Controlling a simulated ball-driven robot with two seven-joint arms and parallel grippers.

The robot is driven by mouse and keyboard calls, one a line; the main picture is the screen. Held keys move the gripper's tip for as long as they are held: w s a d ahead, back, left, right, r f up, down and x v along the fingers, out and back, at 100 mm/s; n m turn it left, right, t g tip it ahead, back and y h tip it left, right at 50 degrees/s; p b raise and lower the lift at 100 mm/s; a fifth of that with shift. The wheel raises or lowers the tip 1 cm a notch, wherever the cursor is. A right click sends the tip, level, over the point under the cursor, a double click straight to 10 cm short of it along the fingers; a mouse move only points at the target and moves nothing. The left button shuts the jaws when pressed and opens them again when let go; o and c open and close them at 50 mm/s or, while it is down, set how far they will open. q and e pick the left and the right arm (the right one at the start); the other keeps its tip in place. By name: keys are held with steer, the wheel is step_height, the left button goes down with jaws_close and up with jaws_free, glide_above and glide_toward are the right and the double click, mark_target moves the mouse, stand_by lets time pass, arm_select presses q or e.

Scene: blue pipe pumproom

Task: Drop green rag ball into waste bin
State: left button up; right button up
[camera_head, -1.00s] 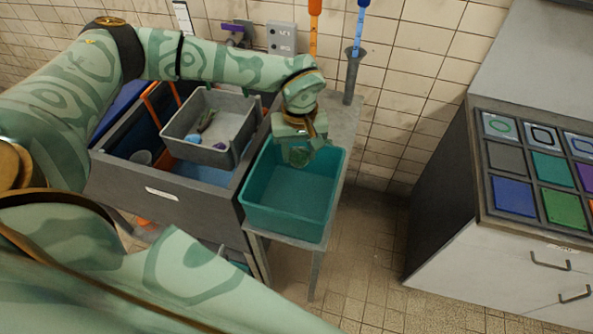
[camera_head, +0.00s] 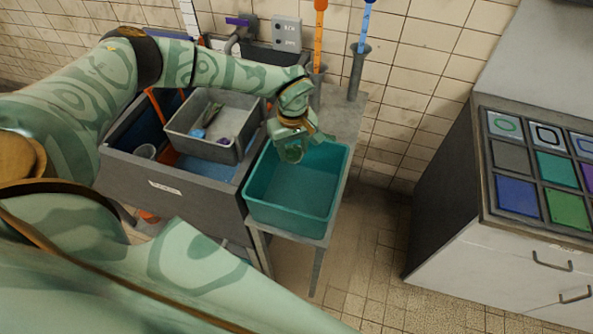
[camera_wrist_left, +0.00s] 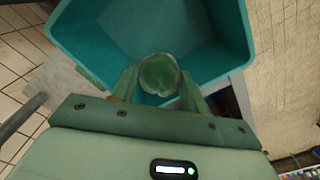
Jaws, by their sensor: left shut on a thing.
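The green rag ball (camera_wrist_left: 160,75) is between the fingers of my left gripper (camera_wrist_left: 158,82), which is shut on it. In the head view my left gripper (camera_head: 293,150) hangs over the back left part of a teal bin (camera_head: 290,215), with the ball (camera_head: 292,154) just showing under the fingers. The bin (camera_wrist_left: 215,70) opens below the ball in the wrist view, and its visible floor is bare. I take this teal bin to be the waste bin; no label shows. My right gripper is not in view.
A grey sink (camera_head: 165,182) stands left of the bin, holding a grey tray (camera_head: 190,148) with small items. Two upright tubes with orange and blue handles (camera_head: 364,25) stand behind. A cabinet (camera_head: 500,270) with coloured tiles is at right. Floor between is clear.

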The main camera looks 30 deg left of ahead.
arm_select(q)
steer(key=shift+r, duration=0.1)
steer(key=o, duration=1)
steer(key=shift+o, duration=0.2)
step_height(320, 180, up, 16)
steer(key=p, duration=0.1)
steer(key=shift+r, duration=0.15)
